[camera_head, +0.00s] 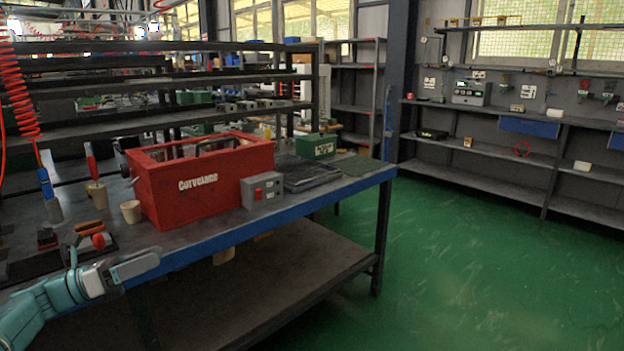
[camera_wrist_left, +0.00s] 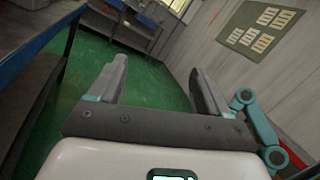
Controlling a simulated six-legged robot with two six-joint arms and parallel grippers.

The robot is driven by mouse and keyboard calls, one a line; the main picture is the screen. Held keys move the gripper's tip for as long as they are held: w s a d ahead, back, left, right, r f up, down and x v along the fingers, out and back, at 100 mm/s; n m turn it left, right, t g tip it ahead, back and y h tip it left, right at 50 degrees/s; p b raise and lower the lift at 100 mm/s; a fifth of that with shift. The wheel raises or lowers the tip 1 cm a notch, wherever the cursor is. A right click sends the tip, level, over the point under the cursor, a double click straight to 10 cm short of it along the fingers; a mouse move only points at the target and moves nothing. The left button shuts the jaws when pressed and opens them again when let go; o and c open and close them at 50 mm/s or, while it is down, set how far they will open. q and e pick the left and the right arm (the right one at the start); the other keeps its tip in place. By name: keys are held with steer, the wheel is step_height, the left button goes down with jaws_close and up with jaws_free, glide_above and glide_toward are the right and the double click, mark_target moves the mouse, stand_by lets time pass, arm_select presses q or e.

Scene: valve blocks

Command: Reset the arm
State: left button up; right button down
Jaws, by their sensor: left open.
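My left gripper (camera_head: 138,265) is in front of the workbench's blue front edge, at the lower left of the head view. In the left wrist view its two fingers (camera_wrist_left: 158,85) stand apart with nothing between them, over green floor. The teal part at the right of the left wrist view (camera_wrist_left: 258,120) looks like a link of one of my arms. My right gripper does not show in the head view.
A workbench (camera_head: 330,191) holds a red toolbox (camera_head: 205,190), a grey switch box (camera_head: 262,190), a green box (camera_head: 316,146) and a cup (camera_head: 131,211). A lower shelf (camera_head: 260,290) lies under it. Wall shelves (camera_head: 480,185) stand at the back right. The green floor (camera_head: 470,260) is clear.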

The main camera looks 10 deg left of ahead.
arm_select(q)
steer(key=w+d+f+n+t, duration=0.3)
steer(key=w+d+f+n, duration=0.2)
steer(key=d+f+n, duration=0.4)
steer(key=s+d+f+n+y, duration=0.2)
steer(key=d+f+n+y, duration=0.2)
steer(key=d+f+n, duration=0.45)
steer(key=s+d+f+n+y, duration=0.2)
steer(key=d+f+n+y, duration=0.35)
steer(key=f+n, duration=0.55)
steer(key=s+d+f+n+g+y, duration=0.1)
steer(key=s+d+f+n+g, duration=0.35)
steer(key=s+f, duration=0.7)
steer(key=s+f+n+g+y, duration=0.1)
steer(key=s+f+n+g, duration=0.2)
steer(key=s+n+g, duration=0.5)
steer(key=s+f+n+g+y, duration=0.1)
steer(key=s+f+n, duration=0.25)
steer(key=s, duration=0.95)
step_height(320, 180, up, 21)
steer(key=p, duration=2)
steer(key=shift+w+a+f+p, duration=0.15)
steer(key=shift+w+a+p, duration=0.15)
steer(key=shift+w+a, duration=0.1)
